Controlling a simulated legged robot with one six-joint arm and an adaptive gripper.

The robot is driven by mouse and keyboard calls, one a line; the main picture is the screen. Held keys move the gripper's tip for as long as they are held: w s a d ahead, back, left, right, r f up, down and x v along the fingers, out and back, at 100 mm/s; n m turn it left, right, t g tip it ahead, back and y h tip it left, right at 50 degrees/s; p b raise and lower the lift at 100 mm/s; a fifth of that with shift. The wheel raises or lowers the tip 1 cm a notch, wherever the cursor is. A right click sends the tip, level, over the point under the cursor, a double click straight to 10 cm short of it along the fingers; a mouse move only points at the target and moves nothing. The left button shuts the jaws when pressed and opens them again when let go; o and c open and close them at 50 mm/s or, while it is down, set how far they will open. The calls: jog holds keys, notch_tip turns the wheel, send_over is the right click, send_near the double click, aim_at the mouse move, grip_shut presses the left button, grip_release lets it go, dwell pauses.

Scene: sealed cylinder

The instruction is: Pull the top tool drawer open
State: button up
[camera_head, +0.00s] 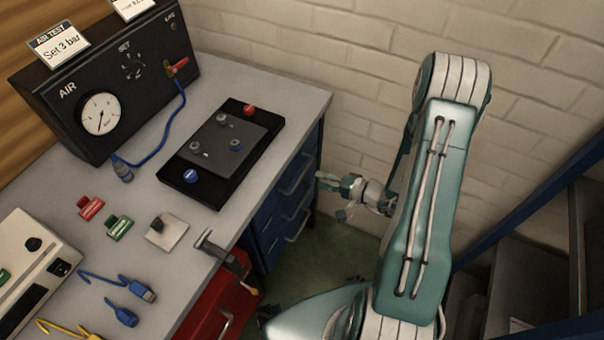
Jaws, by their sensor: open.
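A blue drawer unit (272,238) stands under the bench's right side, with several drawers one above another. Its top drawer (292,166) looks shut, with a grey bar handle (296,178) across its front. A lower handle (298,226) shows beneath it. My gripper (329,197) is open and empty, just right of the drawer fronts, its fingers pointing left toward them. It appears apart from the top handle, though the exact gap is hard to judge.
A clamp (222,250) overhangs the bench (290,103) edge near the drawers. A red cabinet (212,306) with a handle stands nearer. A white brick wall (350,120) lies behind my arm, and a blue stair rail (540,195) is at right.

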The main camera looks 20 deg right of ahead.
aim_at(302, 173)
jog(key=x, duration=0.6)
jog(key=shift+w+a, duration=0.25)
jog(key=shift+a, duration=0.05)
grip_shut()
